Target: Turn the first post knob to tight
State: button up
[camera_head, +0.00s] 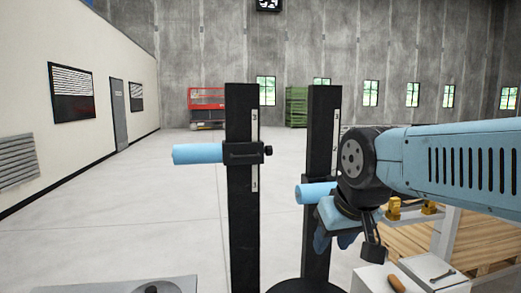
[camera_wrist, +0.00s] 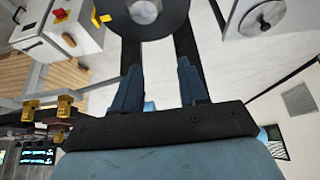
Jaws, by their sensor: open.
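Two black upright posts with white number scales stand ahead in the head view, a left post (camera_head: 242,205) and a right post (camera_head: 317,235). Each carries a light-blue cylinder pointing left, one on the left post (camera_head: 197,153) and one on the right post (camera_head: 313,192). A small dark knob (camera_head: 268,150) sticks out to the right of the left post's collar. Any knob on the right post is hidden by my arm. My gripper (camera_head: 333,242) points down beside the right post, below its cylinder. In the wrist view its blue fingers (camera_wrist: 159,70) are apart, with nothing between them.
A round black base (camera_wrist: 148,15) lies below the gripper. A grey plate (camera_head: 145,286) is at the lower left. At the right are a white box (camera_head: 376,281) with a brown-handled tool, yellow fittings (camera_head: 393,210) and a wooden pallet (camera_head: 470,240). Floor left of the posts is clear.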

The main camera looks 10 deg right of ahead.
jog(key=shift+o, duration=0.7)
jog(key=shift+w, duration=0.15)
jog(key=o, duration=0.3)
jog(key=w+d+r+n+t, duration=0.1)
jog(key=w+d+n+t, duration=0.1)
jog(key=w, duration=0.6)
jog(key=w+d+r+n+t, duration=0.2)
jog(key=w+n+t, duration=0.1)
jog(key=w, duration=0.6)
jog(key=w+d+r+n+t+h, duration=0.1)
jog(key=w+d+r+n+t, duration=0.1)
jog(key=w, duration=0.7)
jog(key=shift+d+n+t, duration=0.4)
jog(key=shift+n+t, duration=0.2)
jog(key=shift+n, duration=0.1)
jog(key=n+t+y, duration=0.6)
jog(key=n+y, duration=0.3)
jog(key=n, duration=0.7)
send_near(267, 148)
notch_tip(267, 148, down, 2)
jog(key=d, duration=0.2)
jog(key=x, duration=1.4)
